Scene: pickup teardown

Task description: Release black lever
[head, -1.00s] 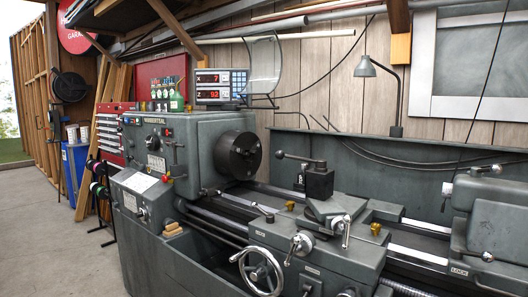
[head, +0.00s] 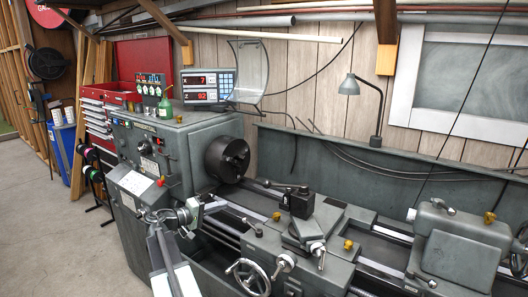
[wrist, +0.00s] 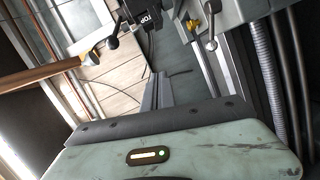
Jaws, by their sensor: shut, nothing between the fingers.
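A lever with a black knob (head: 278,187) sticks out to the left from the dark tool post (head: 301,202) on the lathe carriage. In the wrist view the lever's black knob (wrist: 113,42) shows at the top, beside the tool post. Which lever the task means is not marked. My gripper (head: 216,206) is in front of the lathe, left of the tool post and apart from that lever. It is shut and empty. Its narrow fingers also show in the wrist view (wrist: 155,92).
The chuck (head: 228,158) and headstock are behind my gripper. The carriage handwheel (head: 248,277) and smaller levers stand out at the lower right. The tailstock (head: 452,245) is at the right. Open floor (head: 65,240) lies at the left.

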